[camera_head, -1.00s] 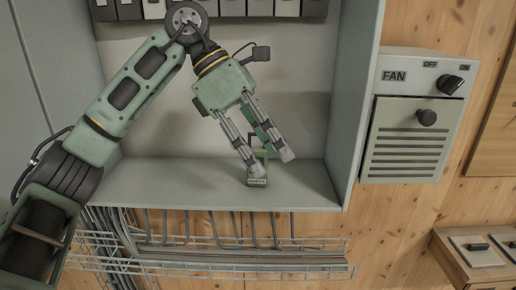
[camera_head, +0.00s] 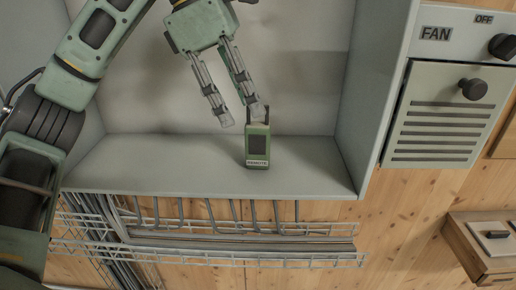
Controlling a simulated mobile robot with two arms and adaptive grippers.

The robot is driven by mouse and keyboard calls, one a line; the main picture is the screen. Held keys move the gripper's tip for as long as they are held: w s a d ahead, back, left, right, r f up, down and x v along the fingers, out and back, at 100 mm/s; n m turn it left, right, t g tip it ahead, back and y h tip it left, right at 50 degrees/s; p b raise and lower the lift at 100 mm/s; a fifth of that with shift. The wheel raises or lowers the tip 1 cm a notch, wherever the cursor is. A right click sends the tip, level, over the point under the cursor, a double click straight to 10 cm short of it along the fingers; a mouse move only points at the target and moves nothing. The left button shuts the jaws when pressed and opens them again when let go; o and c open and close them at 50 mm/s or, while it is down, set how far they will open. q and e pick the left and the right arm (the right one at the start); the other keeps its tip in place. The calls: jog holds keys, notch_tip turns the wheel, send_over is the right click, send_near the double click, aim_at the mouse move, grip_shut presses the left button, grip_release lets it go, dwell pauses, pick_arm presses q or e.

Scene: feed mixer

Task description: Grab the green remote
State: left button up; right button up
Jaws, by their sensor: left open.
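The green remote (camera_head: 257,148) stands upright on the floor of a grey open cabinet (camera_head: 190,172). My right gripper is not in view.
The cabinet's right side wall (camera_head: 372,100) stands right of the remote. A FAN box (camera_head: 447,105) with black knobs hangs on the wooden wall further right. A wire rack (camera_head: 210,250) runs below the cabinet. A wooden ledge (camera_head: 485,245) juts out at lower right.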

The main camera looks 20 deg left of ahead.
aim_at(258, 141)
pick_arm(q)
jog(key=shift+w+a+f+b, duration=0.1)
jog(key=shift+w+f+b, duration=0.1)
jog(key=shift+f+b, duration=0.7)
jog(key=shift+f, duration=0.35)
jog(key=p+x, duration=0.1)
jog(key=x, duration=0.1)
jog(key=p+x, duration=0.1)
jog(key=x, duration=0.1)
jog(key=p+x, duration=0.1)
jog(key=x, duration=0.1)
jog(key=shift+w+f, duration=0.4)
jog(key=shift+w, duration=0.05)
jog(key=shift+d+f, duration=0.25)
jog(key=shift+f, duration=0.05)
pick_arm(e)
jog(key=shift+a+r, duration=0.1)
pick_arm(q)
jog(key=shift+c, duration=0.4)
grip_shut()
